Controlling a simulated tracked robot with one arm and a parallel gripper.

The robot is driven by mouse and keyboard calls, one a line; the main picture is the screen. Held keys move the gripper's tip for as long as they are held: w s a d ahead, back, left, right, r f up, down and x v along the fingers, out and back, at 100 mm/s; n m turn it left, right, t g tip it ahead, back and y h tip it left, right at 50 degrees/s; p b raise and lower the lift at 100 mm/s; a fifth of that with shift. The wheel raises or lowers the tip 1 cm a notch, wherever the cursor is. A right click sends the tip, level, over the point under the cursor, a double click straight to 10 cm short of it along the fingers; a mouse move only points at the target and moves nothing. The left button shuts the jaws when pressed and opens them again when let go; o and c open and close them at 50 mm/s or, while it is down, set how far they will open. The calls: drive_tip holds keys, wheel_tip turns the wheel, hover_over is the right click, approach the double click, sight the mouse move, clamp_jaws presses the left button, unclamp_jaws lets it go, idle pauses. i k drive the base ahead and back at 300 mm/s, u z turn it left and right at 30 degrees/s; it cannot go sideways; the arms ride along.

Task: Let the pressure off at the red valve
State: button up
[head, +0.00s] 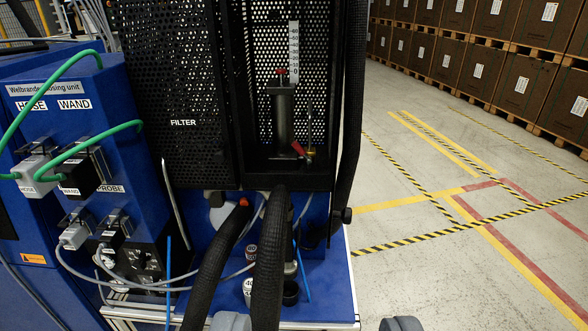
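The red valve (299,149) is a small red lever beside a brass-coloured fitting, low in the black perforated cabinet. The lever slants, its upper end to the left. A dark upright cylinder (283,112) stands just left of and above it, under a white scale (294,46) with a red marker. My gripper (315,323) shows only as two grey rounded tips at the bottom edge. The tips are wide apart with nothing seen held between them. They are well below the valve in the picture and not touching it. The rest of the gripper is out of view.
Thick black hoses (270,255) hang below the valve, and another (353,110) runs down the cabinet's right side. A blue unit (140,160) with plugs and green cables stands left. A blue shelf (325,285) holds small containers. Open floor (420,200) lies right, before stacked boxes (500,75).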

sight(296, 145)
drive_tip(key=u, duration=0.1)
drive_tip(key=i, duration=1.05)
drive_tip(key=u, duration=0.45)
